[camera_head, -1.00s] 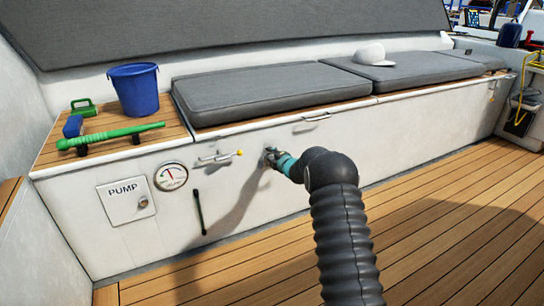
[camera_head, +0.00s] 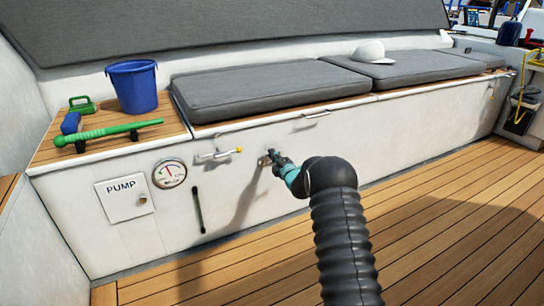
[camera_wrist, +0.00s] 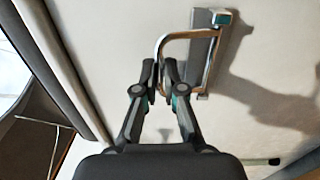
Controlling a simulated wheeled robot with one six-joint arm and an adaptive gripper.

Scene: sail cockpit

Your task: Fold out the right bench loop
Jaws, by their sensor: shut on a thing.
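The chrome bench loop (camera_wrist: 163,47) is in the wrist view, on a flat metal plate (camera_wrist: 203,55) fixed to the white bench front. The loop stands out from the plate, towards my gripper. My gripper (camera_wrist: 161,72) is shut on the outer bar of the loop. In the head view my gripper (camera_head: 277,158) is at the bench front, right of a lever with a yellow knob (camera_head: 219,155). The plate also shows there (camera_head: 265,161), just left of my fingertips. The loop is mostly hidden by the gripper in the head view, and its exact angle is hard to tell.
A white PUMP panel (camera_head: 124,198), a round gauge (camera_head: 169,174) and a dark upright bar (camera_head: 197,210) are on the bench front, left of my gripper. A chrome handle (camera_head: 317,114) is at the upper right. The wooden deck (camera_head: 440,225) is clear.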

